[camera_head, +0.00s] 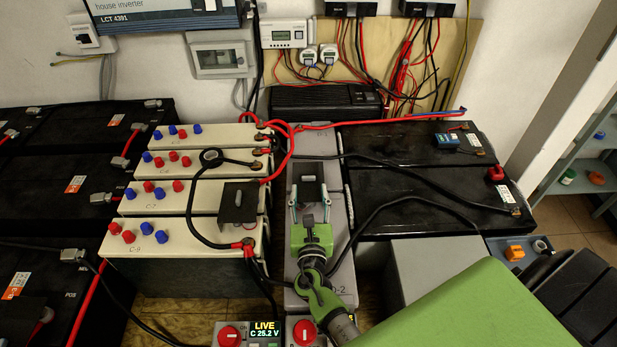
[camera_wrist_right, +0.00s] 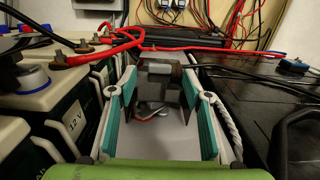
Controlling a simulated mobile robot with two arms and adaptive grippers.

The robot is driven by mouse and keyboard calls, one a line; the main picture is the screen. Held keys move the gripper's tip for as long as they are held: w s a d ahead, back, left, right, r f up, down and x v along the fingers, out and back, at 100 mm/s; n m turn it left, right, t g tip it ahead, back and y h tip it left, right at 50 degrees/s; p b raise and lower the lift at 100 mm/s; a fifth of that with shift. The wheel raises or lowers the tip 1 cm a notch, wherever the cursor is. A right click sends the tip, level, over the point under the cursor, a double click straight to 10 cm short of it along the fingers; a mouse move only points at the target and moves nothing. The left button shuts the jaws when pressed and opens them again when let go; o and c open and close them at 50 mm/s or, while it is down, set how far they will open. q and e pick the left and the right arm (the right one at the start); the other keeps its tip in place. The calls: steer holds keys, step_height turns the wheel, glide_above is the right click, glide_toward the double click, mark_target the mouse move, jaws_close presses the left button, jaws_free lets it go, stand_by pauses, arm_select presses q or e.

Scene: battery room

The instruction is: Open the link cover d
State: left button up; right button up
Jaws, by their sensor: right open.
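The link cover d (camera_head: 307,174) is a small black box-like cover on the narrow grey batteries (camera_head: 335,200) in the middle of the head view. It also shows in the right wrist view as a dark, partly see-through cover (camera_wrist_right: 174,84) with a pale grey bar at its front. My right gripper (camera_head: 308,193) is open. Its two fingers with teal pads point away toward the cover, one on each side of its near end. Whether they touch it I cannot tell. My left gripper is not in view.
A similar black cover (camera_head: 238,203) lies on the cream batteries (camera_head: 192,232) to the left. Black batteries (camera_head: 420,195) stand to the right. Red and black cables arch close around the grey batteries. Red rotary switches (camera_head: 305,332) stand at the front.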

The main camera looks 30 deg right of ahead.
mark_target(309, 178)
steer(key=b+x, duration=0.1)
steer(key=x, duration=0.6)
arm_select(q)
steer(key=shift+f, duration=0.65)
arm_select(e)
steer(key=shift+s, duration=0.1)
